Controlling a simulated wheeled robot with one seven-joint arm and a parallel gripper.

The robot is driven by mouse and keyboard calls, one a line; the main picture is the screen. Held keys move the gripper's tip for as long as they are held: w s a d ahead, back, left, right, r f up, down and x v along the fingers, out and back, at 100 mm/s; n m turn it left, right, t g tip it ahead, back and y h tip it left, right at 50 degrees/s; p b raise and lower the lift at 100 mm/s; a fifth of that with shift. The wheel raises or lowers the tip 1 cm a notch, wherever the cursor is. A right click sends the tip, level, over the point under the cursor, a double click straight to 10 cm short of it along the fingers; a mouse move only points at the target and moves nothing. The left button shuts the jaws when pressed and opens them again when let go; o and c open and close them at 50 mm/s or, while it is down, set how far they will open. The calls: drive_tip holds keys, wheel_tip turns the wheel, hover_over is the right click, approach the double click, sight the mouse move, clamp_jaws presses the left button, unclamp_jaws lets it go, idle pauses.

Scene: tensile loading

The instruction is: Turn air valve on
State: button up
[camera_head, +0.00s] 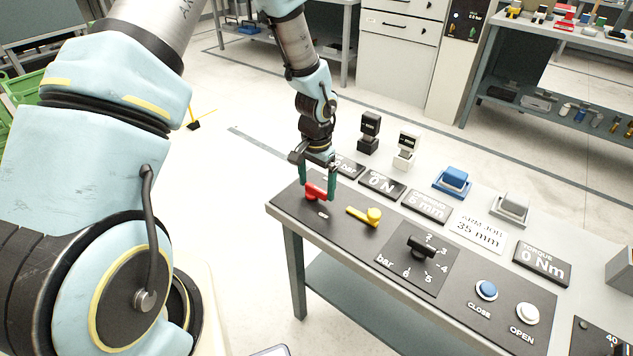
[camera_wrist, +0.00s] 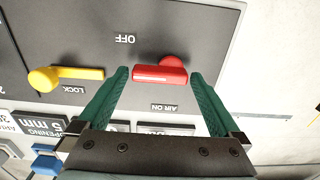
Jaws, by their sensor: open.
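The red air valve lever (camera_head: 316,192) sits on the dark control panel (camera_head: 345,237) at its left end. In the wrist view the red lever (camera_wrist: 160,74) lies between the words OFF and AIR ON, with its bar pointing left. My gripper (camera_head: 317,190) is over the lever with its fingers pointing down. In the wrist view my gripper (camera_wrist: 158,76) is open, with one green finger off each end of the lever. I cannot tell whether either finger touches it.
A yellow lever (camera_head: 368,216) marked LOCK is close by on the right; it also shows in the wrist view (camera_wrist: 62,77). Further right are a black pressure knob (camera_head: 424,246), a blue CLOSE button (camera_head: 487,289) and a white OPEN button (camera_head: 527,313). Display plates stand behind.

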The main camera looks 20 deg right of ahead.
drive_tip(key=shift+f, duration=0.1)
drive_tip(key=c, duration=1.1)
drive_tip(key=n+b, duration=0.2)
drive_tip(key=n, duration=0.2)
drive_tip(key=shift+w+d+f+n+b, duration=0.1)
drive_tip(key=shift+w+d+n+b, duration=0.1)
drive_tip(key=shift+d+n+b, duration=0.15)
drive_tip(key=n, duration=0.1)
drive_tip(key=n+b, duration=0.1)
drive_tip(key=n, duration=0.2)
drive_tip(key=shift+w, duration=0.25)
drive_tip(key=n, duration=0.5)
drive_tip(key=shift+w, duration=0.3)
drive_tip(key=shift+w+n, duration=0.15)
drive_tip(key=shift+n, duration=0.95)
drive_tip(key=shift+w+n, duration=0.1)
drive_tip(key=shift+n, duration=0.95)
drive_tip(key=shift+a, duration=0.1)
